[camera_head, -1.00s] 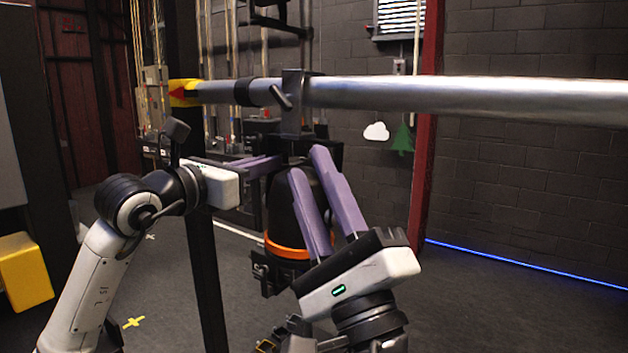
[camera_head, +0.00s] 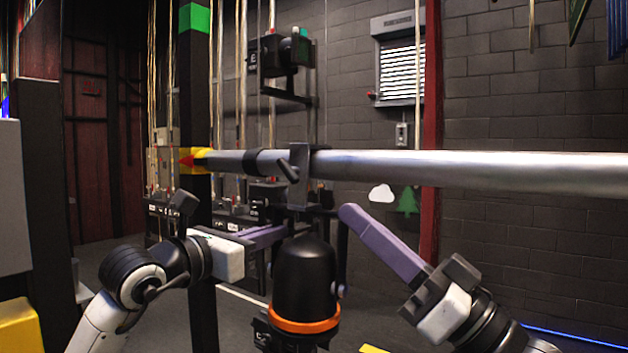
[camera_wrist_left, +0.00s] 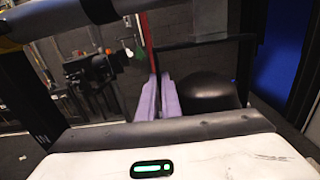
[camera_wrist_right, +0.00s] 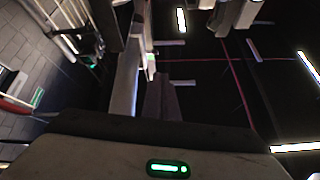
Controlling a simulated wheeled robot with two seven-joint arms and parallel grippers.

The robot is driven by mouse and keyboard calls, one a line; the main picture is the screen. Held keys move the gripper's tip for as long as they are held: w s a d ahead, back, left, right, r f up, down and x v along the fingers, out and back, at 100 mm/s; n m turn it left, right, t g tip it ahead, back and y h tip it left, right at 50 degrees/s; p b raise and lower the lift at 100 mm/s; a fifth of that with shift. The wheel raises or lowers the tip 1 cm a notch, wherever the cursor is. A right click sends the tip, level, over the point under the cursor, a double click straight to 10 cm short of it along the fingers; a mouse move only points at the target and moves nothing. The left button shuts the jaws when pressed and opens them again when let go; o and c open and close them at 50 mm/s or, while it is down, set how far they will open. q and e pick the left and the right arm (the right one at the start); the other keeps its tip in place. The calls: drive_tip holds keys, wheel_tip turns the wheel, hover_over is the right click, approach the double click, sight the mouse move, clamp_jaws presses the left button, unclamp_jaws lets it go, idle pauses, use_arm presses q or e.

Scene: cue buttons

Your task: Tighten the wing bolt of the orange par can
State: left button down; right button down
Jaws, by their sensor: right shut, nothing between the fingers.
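The orange par can is a black can (camera_head: 304,275) with an orange ring (camera_head: 304,325), hanging upright in a black yoke (camera_head: 343,245) below the pipe clamp (camera_head: 298,180). A short dark lever, which looks like the wing bolt (camera_head: 287,171), sticks out at the clamp's left, tilted. My left gripper (camera_head: 280,236) reaches the yoke's upper left; in the left wrist view its purple fingers (camera_wrist_left: 158,98) lie close together, and I cannot tell whether they grip the yoke. My right gripper (camera_head: 348,213) is shut and empty, right of the can, apart from it. Its fingers show in the right wrist view (camera_wrist_right: 156,98).
A silver pipe (camera_head: 450,172) crosses the view above both grippers. A black post (camera_head: 202,270) stands behind my left forearm. Another lamp (camera_head: 283,55) hangs behind the pipe. Free room lies to the right, below the pipe.

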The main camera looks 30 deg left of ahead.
sight(291, 171)
drive_tip(key=w+a+r+n, duration=0.1)
drive_tip(key=a+r, duration=0.4)
drive_tip(key=a, duration=0.3)
drive_tip(key=shift+w+n, duration=0.3)
drive_tip(key=shift+n, duration=0.1)
